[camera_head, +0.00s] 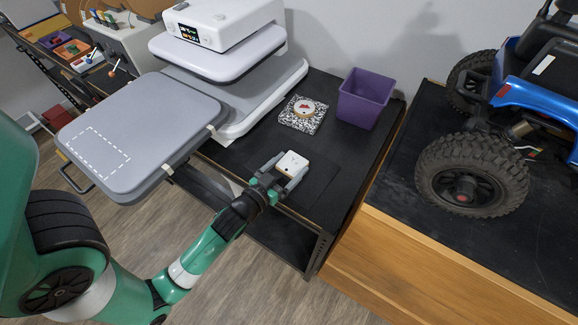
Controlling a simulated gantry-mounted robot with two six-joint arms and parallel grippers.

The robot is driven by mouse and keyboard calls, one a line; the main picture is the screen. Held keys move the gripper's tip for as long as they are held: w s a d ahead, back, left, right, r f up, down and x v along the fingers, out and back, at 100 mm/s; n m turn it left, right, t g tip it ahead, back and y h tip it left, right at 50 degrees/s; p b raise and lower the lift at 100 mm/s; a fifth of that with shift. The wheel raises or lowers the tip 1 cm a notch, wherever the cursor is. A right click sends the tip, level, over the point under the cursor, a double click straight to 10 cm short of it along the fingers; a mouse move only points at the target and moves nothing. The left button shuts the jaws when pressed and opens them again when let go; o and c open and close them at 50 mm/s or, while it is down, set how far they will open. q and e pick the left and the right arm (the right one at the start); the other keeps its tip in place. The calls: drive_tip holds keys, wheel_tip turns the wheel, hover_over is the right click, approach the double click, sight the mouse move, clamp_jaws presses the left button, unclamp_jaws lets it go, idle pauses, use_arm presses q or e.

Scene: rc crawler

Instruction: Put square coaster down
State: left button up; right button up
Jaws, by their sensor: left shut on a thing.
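A small white square piece (292,162), which looks like the square coaster, is between the fingers of my left gripper (284,172). The gripper is shut on it. It is over the front part of the black table (236,160), above a slightly darker square patch. I cannot tell whether the piece touches the surface. The lower part of the piece is hidden by the fingers. My right gripper is not in view.
Behind the piece lies a speckled black-and-white square (290,122) with a round, pale, red-marked disc (304,108) on it. A purple bin (364,98) stands at the back right. A heat press (140,130) is at left. A blue crawler (540,75) sits on the right bench.

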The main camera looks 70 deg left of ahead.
use_arm(q)
drive_tip(key=shift+f, duration=0.1)
drive_tip(key=o, duration=1)
drive_tip(key=shift+c, duration=0.2)
drive_tip(key=shift+o, duration=0.4)
drive_tip(key=shift+r, duration=0.25)
drive_tip(key=b+v, duration=0.3)
drive_tip(key=v, duration=0.9)
drive_tip(key=shift+w+f, duration=0.1)
